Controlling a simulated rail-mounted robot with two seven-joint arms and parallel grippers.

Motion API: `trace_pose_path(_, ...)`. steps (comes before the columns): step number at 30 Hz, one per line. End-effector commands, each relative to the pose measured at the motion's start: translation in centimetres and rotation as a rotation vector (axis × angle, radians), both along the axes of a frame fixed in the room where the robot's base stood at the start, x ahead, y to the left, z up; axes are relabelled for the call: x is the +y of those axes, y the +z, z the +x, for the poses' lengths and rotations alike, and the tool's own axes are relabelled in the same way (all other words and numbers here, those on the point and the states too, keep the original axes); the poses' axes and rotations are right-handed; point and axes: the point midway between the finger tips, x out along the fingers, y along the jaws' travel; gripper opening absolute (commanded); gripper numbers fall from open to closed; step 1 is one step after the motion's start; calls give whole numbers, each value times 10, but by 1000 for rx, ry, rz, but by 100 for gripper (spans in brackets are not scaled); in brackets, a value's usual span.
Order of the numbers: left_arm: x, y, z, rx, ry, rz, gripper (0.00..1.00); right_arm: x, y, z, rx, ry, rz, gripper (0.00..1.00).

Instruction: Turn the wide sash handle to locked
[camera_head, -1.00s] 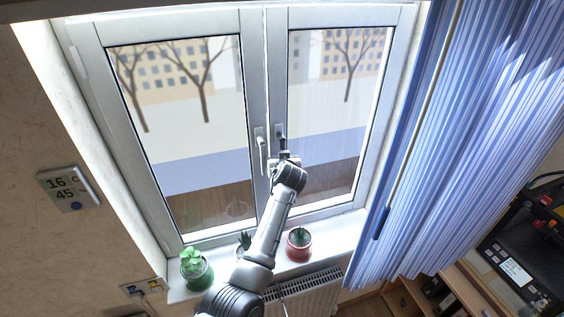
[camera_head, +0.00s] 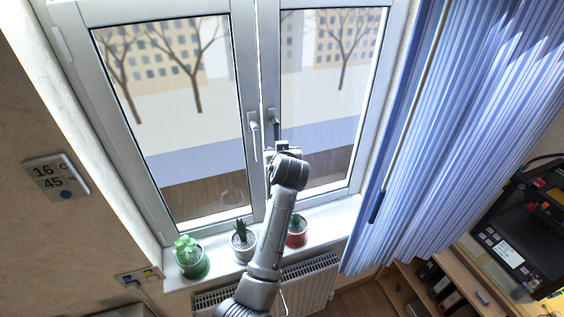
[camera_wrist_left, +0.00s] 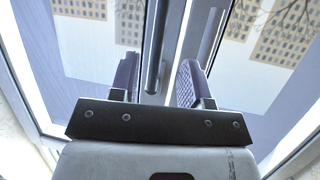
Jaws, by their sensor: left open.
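The window has a wider left sash (camera_head: 245,60) and a narrower right sash (camera_head: 272,50). The pale left sash handle (camera_head: 254,135) hangs down along its frame. The grey right sash handle (camera_head: 274,118) is partly hidden by my arm. My left gripper (camera_head: 282,147) is just below the right handle in the head view. In the left wrist view my gripper (camera_wrist_left: 157,62) is open, with a dark bar handle (camera_wrist_left: 154,40) between its fingers and gaps on both sides. A paler handle (camera_wrist_left: 210,35) stands outside the right finger. I cannot tell for certain which sash each belongs to.
Potted plants stand on the sill: a green pot (camera_head: 193,262), a white pot (camera_head: 243,245) and a red pot (camera_head: 297,236), close to my arm. A radiator (camera_head: 310,282) is below. A blue curtain (camera_head: 450,130) hangs at right. A thermometer display (camera_head: 56,177) is on the left wall.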

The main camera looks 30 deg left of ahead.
Motion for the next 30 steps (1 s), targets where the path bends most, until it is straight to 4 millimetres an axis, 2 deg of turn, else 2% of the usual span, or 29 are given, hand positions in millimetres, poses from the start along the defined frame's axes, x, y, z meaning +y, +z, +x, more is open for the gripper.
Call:
trace_pose_path(6,-19,11,-27,-1,-1,-2,43,0,-10,0,0,-1,0,43)
trace_pose_path(12,-28,20,-41,1,1,0,43,0,-14,0,0,1,-1,43)
trace_pose_path(30,-31,23,-46,1,1,0,43,-3,-15,0,-1,6,-10,43)
